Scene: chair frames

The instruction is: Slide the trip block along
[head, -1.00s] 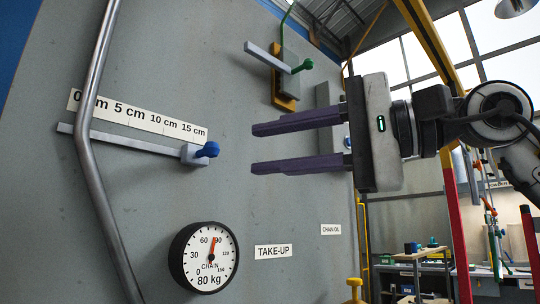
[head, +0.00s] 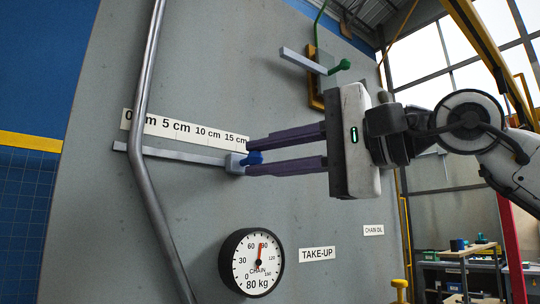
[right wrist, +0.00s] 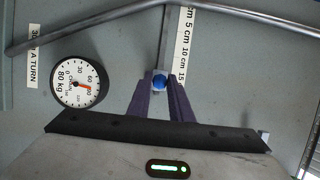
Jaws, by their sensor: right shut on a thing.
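The trip block (head: 234,164) is a small pale grey block with a blue knob (head: 254,158). It sits on a thin grey rail (head: 180,154) on the grey panel, at the right end of the scale, near the 15 cm mark. My right gripper (head: 247,158) reaches in from the right with its purple fingers on the blue knob, one above and one below. In the right wrist view the knob (right wrist: 159,82) shows between the fingertips. My left gripper is not in view.
A bent steel pipe (head: 146,130) crosses in front of the rail's left part. A scale strip (head: 185,130) runs above the rail. A chain gauge (head: 251,262) is below.

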